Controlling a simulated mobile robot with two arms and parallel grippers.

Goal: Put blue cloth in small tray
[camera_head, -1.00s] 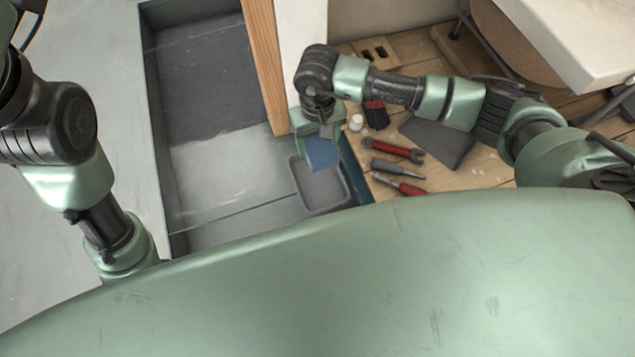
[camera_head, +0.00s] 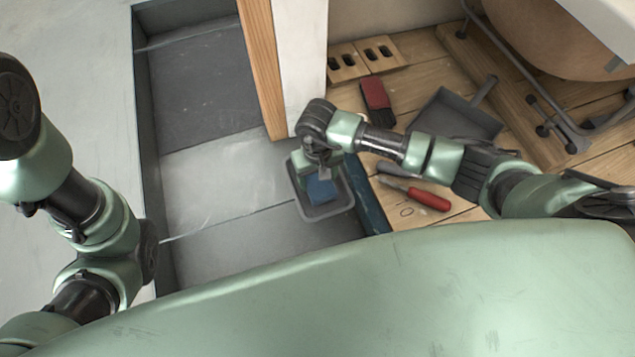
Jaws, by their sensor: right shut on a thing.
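The blue cloth (camera_head: 321,191) hangs below my right gripper (camera_head: 318,172), which is shut on it. The small grey tray (camera_head: 337,211) has raised rims and stands on the grey floor panels. The cloth and the gripper are over the inside of the tray, within its outline. I cannot tell whether the cloth touches the tray bottom. The gripper and wrist hide the tray's far part. My left arm is at the left edge, and its gripper is not in view.
Beside the tray, a wooden floor holds a red-handled screwdriver (camera_head: 427,199), another dark tool (camera_head: 397,169), a red and black brush (camera_head: 376,98) and a grey dustpan (camera_head: 455,113). A wooden post (camera_head: 262,70) rises behind the tray. Grey floor left of the tray is clear.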

